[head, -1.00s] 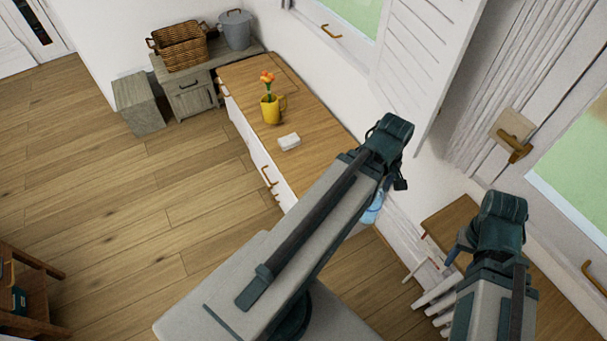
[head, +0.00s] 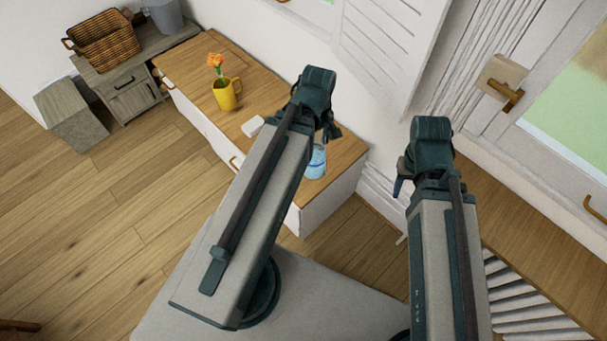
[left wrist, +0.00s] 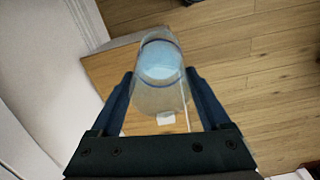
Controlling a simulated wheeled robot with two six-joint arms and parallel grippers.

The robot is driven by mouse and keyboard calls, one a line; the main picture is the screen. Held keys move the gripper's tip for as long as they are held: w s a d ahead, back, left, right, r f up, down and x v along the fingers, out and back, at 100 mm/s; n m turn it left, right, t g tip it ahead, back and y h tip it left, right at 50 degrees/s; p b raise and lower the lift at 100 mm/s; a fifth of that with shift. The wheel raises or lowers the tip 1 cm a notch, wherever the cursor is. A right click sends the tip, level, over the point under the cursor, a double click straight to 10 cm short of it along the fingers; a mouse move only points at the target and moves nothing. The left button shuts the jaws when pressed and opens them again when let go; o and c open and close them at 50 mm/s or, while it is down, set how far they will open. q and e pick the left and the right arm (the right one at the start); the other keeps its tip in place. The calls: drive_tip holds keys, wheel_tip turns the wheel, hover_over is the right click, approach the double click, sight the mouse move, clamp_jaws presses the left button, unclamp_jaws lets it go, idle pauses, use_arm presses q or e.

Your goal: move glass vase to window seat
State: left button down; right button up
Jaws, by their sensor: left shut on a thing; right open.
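The glass vase, clear with a blue lower part, hangs under my left gripper in the head view (head: 316,163). It also shows in the left wrist view (left wrist: 161,72), between the two fingers. My left gripper (left wrist: 165,98) is shut on it. In the head view my left gripper (head: 328,130) hides the vase's upper part. The low white bench with drawers and a wooden top, which looks like the window seat (head: 284,125), lies behind the vase; I cannot tell whether they touch. My right gripper (head: 400,182) is open and empty, right of the bench.
A yellow mug with orange flowers (head: 227,93) and a small white block (head: 252,126) stand on the bench. A wicker basket (head: 103,40) and grey bucket (head: 163,15) are on a grey cabinet. A wooden ledge above white ribs (head: 525,245) runs at the right.

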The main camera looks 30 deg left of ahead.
use_arm(q)
wheel_tip(320, 180, down, 22)
drive_tip(key=w+d+m+b, duration=0.2)
drive_tip(key=b, duration=1.8)
drive_tip(key=shift+w+d+f+m, duration=0.2)
drive_tip(key=shift+w+d+m, duration=0.1)
drive_tip(key=shift+d+m, duration=0.1)
use_arm(e)
wheel_tip(320, 180, down, 22)
drive_tip(key=shift+f, duration=0.25)
use_arm(q)
drive_tip(key=shift+w, duration=0.15)
